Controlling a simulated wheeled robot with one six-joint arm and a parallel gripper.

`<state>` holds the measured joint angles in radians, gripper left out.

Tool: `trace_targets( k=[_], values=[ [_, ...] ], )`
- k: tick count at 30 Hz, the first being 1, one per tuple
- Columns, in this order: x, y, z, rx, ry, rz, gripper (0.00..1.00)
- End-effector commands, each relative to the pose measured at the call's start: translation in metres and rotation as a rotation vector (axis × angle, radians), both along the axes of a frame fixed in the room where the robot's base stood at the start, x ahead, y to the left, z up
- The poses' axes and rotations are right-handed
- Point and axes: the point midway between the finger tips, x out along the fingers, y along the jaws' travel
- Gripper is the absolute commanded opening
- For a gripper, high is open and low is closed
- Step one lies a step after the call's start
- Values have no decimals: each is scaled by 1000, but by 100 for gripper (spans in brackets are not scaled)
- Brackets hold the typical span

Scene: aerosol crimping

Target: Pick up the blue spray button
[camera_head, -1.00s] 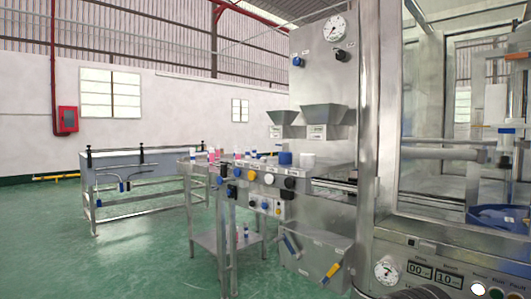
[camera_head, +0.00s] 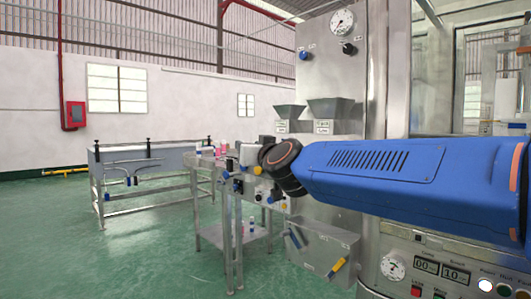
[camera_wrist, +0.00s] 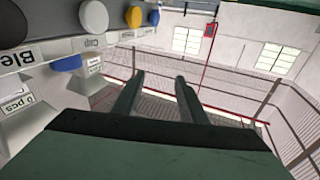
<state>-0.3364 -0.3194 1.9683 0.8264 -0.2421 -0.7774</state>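I cannot single out the blue spray button with certainty. The spot on the worktable where a blue round piece stood beside a white one is now covered by my arm in the head view. My gripper is at the left end of the blue arm, too small there to read. In the wrist view my gripper (camera_wrist: 159,76) has its two dark fingers apart, with nothing between them. A blue round part (camera_wrist: 67,63) shows left of the fingers, apart from them; it looks like a knob.
The steel worktable (camera_head: 231,190) holds pink-topped items (camera_head: 217,150). Two grey hoppers (camera_head: 331,108) hang on the steel column (camera_head: 375,70), which carries a blue knob (camera_head: 304,55). A steel bench (camera_head: 155,185) stands at left. The green floor (camera_head: 150,255) is open in front.

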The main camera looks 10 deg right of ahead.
Motion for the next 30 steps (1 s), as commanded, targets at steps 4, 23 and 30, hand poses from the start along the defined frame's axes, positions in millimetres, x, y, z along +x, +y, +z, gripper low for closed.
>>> trace_targets(
  k=[4,23,30],
  values=[
    [40,6,50,51,-115,-152,39],
    [76,47,18,66,153,-928,39],
    [68,57,-1,35,251,-1004,39]
  ],
)
